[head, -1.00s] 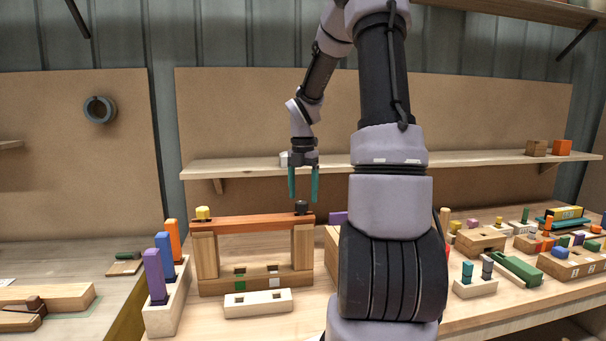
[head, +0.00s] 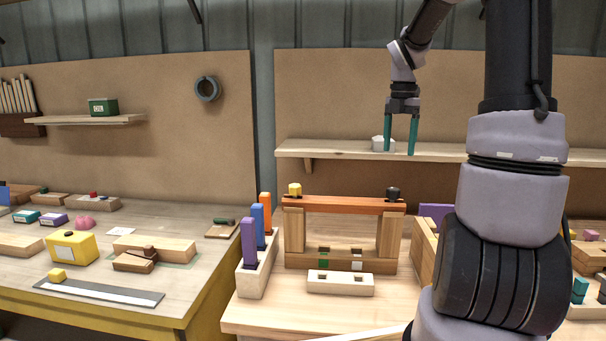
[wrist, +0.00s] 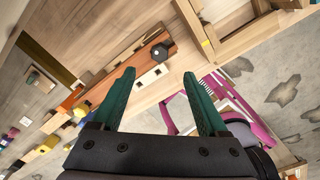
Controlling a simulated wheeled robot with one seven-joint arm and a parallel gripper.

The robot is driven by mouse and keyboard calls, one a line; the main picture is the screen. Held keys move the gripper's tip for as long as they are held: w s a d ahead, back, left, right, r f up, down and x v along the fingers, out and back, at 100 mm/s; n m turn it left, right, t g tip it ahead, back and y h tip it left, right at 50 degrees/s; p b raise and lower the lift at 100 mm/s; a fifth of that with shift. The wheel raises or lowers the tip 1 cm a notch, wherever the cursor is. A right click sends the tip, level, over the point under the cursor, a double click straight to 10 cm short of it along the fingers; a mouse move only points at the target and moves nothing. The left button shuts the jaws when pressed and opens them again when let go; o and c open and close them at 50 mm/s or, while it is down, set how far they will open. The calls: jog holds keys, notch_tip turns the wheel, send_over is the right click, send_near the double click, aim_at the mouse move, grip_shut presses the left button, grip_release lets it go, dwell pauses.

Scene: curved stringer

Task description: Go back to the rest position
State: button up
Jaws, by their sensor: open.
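My gripper (head: 401,134) has two teal fingers, open and empty, pointing down in the head view. It is above the right end of an orange-brown beam (head: 345,204) that lies across two wooden posts. A black knob (head: 393,194) sits on the beam's right end and a yellow one (head: 295,189) on its left end. In the wrist view the open fingers (wrist: 160,95) show with nothing between them, and the black knob (wrist: 159,51) is beyond them, apart from them.
A white block with holes (head: 340,283) lies before the posts. A rack (head: 254,279) with purple, blue and orange pegs stands left. The left table (head: 200,262) holds several blocks.

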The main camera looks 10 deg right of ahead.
jog(key=s+a+r+m+t, duration=0.2)
jog(key=s+a+m, duration=0.2)
jog(key=m, duration=0.5)
jog(key=s+a+r+m+t+y, duration=0.1)
jog(key=s+a+r+m+t, duration=0.1)
jog(key=s+a+m, duration=0.3)
jog(key=s+a+r+m+t+y, duration=0.1)
jog(key=s+a+r+m+t, duration=0.2)
jog(key=s+m, duration=0.8)
jog(key=a+m, duration=0.2)
jog(key=m, duration=0.1)
jog(key=shift+r+m, duration=0.15)
jog(key=shift+m, duration=0.25)
